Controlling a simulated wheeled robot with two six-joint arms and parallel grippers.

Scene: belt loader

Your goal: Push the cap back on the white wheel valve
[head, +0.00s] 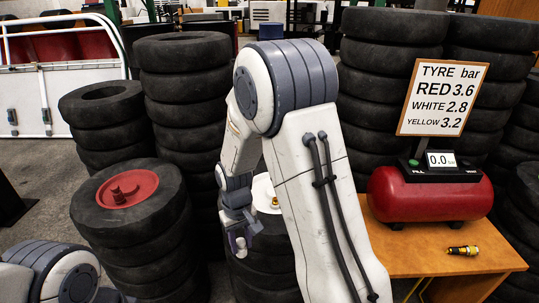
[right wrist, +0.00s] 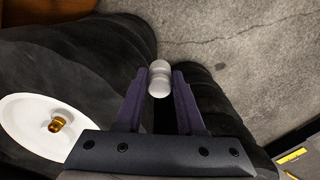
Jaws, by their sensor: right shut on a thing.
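The white wheel (head: 262,188) lies flat in a tyre on a stack in the middle of the head view, partly hidden behind my right arm. It also shows at the left of the right wrist view (right wrist: 28,128), with its brass-coloured valve (right wrist: 58,122) bare of any cap. My right gripper (head: 238,242) is beside that stack's left side, lower than the wheel. In the right wrist view the gripper (right wrist: 160,80) is shut on a small whitish rounded cap (right wrist: 159,66) between its fingertips, away from the valve. My left gripper is out of view.
A red wheel (head: 140,186) in a tyre tops the stack to the left. A wooden table (head: 410,258) at right carries a red compressor tank (head: 430,196) and a brass-and-black fitting (head: 463,250). A sign (head: 442,97) stands above. Tall tyre stacks crowd the back.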

